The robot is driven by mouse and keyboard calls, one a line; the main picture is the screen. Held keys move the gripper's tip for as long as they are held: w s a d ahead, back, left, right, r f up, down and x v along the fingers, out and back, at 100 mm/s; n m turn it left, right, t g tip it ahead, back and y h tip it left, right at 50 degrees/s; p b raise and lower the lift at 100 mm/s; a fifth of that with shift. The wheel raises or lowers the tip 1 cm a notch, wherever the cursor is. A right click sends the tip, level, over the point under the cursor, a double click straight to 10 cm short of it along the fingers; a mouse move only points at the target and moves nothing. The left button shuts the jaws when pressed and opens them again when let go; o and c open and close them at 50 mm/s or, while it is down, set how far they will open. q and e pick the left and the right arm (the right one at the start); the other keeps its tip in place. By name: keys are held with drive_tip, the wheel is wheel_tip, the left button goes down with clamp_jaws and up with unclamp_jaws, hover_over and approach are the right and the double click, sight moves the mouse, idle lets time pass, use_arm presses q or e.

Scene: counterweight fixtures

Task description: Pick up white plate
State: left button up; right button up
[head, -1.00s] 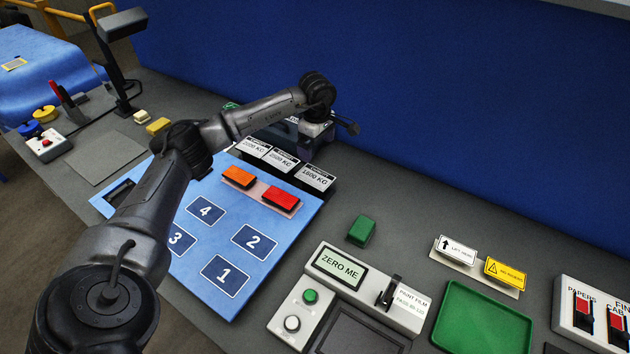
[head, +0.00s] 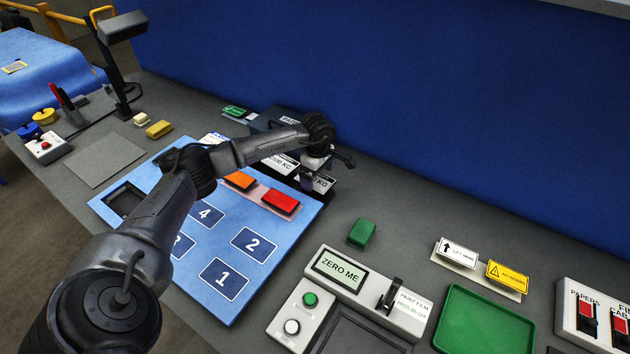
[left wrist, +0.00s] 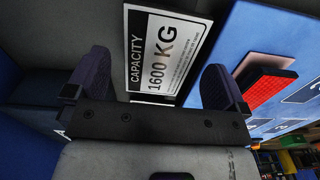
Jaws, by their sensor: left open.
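In the head view this plate (head: 323,183) is at the right end of the plate row, partly hidden by my gripper. My left gripper (left wrist: 158,75) is open, with one dark finger on either side of the plate and nothing held. In the head view my left gripper (head: 309,176) is over the plate. I cannot tell whether the fingers touch it. Another white plate (head: 284,163) sits to its left, partly covered by my arm. My right gripper is not in view.
A blue numbered board (head: 225,277) lies in front of the plates, bearing an orange block (head: 239,180) and a red block (head: 281,201). A dark fixture (head: 275,117) stands behind the plates. A green block (head: 362,232) and a scale panel (head: 342,277) are to the right.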

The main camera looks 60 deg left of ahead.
use_arm(q)
drive_tip(key=shift+f, duration=0.75)
drive_tip(key=c, duration=0.9)
drive_tip(key=shift+r, duration=0.1)
